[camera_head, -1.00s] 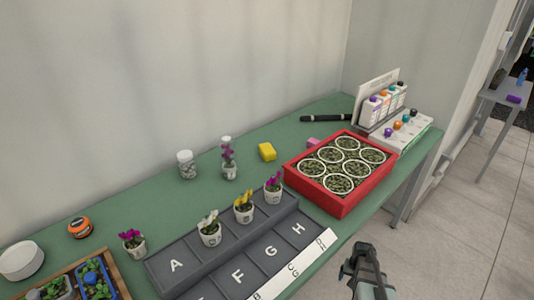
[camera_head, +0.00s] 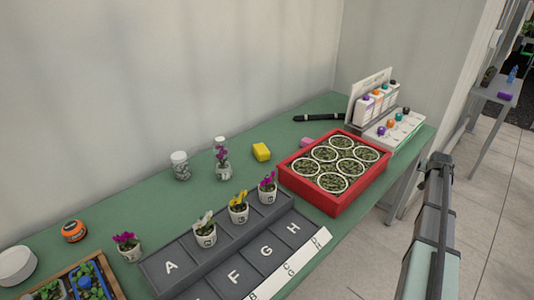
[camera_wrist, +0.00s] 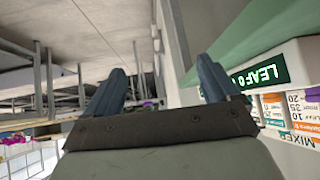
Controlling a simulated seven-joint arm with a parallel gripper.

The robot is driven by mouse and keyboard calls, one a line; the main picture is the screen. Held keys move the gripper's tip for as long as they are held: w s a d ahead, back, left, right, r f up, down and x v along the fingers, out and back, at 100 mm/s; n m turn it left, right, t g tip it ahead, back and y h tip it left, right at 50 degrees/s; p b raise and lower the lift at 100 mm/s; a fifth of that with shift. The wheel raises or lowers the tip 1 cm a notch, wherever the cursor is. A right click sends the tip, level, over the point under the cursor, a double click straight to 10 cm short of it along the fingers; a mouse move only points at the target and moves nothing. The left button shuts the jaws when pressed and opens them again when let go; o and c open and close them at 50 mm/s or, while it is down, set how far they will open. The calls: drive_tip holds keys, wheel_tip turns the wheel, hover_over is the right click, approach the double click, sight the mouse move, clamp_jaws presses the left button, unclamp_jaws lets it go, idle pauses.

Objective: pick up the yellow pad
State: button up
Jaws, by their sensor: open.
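The yellow pad (camera_head: 261,152) is a small yellow block lying on the green table (camera_head: 155,205), just left of the red tray. My gripper (camera_head: 440,160) is at the right in the head view, beyond the table's right edge and well apart from the pad. In the wrist view my gripper (camera_wrist: 168,85) shows two separated dark blue fingers with nothing between them. The pad is not visible in the wrist view.
The red tray (camera_head: 331,207) of round pots stands right of the pad, with a pink item (camera_head: 307,143) behind it. Potted orchids line the grey lettered rack (camera_head: 171,267). A clear jar (camera_head: 180,166) stands left. A bottle rack (camera_head: 398,128) is at the back right.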

drive_tip(key=w+a+r+t, duration=0.1)
drive_tip(key=w+a+r, duration=0.1)
drive_tip(key=w+r, duration=0.6)
drive_tip(key=w+a+r+n+y, duration=0.1)
drive_tip(key=w+a+n, duration=0.1)
drive_tip(key=a, duration=1.1)
drive_tip(key=w+a+r+n+g+y, duration=0.1)
drive_tip(key=w+a+r+n+y, duration=0.1)
drive_tip(key=a, duration=1.1)
drive_tip(key=w+a+r+n+y, duration=0.1)
drive_tip(key=w+a+n, duration=0.2)
drive_tip(key=a, duration=1)
drive_tip(key=shift+w+a+r+g+y, duration=0.1)
drive_tip(key=shift+a+r+g+y, duration=0.1)
drive_tip(key=shift+r+g+y, duration=0.15)
drive_tip(key=s+a+n+g+y, duration=0.1)
drive_tip(key=s+a+n, duration=0.15)
drive_tip(key=a, duration=1.15)
drive_tip(key=n+g+y, duration=0.1)
drive_tip(key=n+g, duration=0.1)
drive_tip(key=n, duration=0.1)
approach(260, 147)
drive_tip(key=x, duration=0.5)
drive_tip(key=shift+s+f, duration=0.25)
drive_tip(key=shift+s, duration=0.1)
drive_tip(key=shift+t, duration=0.25)
drive_tip(key=shift+w+x, duration=0.2)
drive_tip(key=shift+x, duration=2.4)
drive_tip(key=shift+r, duration=0.1)
